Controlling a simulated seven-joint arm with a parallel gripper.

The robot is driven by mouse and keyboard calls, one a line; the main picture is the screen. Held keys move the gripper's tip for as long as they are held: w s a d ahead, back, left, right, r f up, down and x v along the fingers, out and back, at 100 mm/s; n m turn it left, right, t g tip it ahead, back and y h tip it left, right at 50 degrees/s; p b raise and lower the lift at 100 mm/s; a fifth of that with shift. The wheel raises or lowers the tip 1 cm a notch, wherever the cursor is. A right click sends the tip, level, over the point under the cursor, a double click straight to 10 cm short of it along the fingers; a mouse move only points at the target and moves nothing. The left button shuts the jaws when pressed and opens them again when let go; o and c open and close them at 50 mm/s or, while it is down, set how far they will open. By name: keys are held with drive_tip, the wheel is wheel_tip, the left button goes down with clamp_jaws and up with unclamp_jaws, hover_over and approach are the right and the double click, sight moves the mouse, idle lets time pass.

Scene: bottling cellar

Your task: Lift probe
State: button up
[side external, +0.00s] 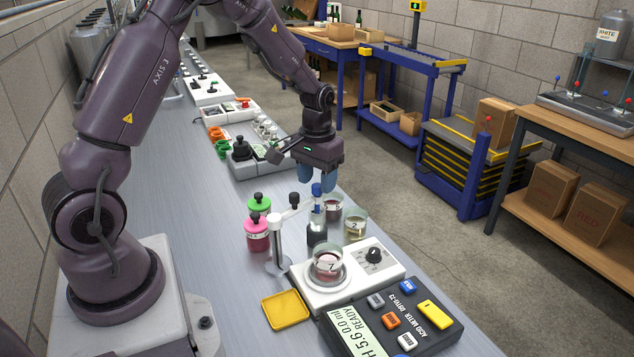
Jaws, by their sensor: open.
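The probe (317,190) has a blue top and stands upright in a dark holder (317,236) on the grey bench. My gripper (318,178) points down directly above it with its blue fingertips apart. The probe's top shows between and slightly below the fingertips; I cannot tell whether they touch it. The acid meter (392,318) at the front reads READY. A beaker marked 7 (327,262) with pinkish liquid sits on the white stirrer (350,284).
A white stand (277,240) with a black knob is left of the probe. Beakers (355,226) are close on the right. A yellow tray (286,309) lies in front.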

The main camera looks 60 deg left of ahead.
drive_tip(key=shift+f, duration=0.65)
clamp_jaws()
drive_tip(key=shift+r, duration=2.6)
unclamp_jaws()
wheel_tip(320, 180, up, 13)
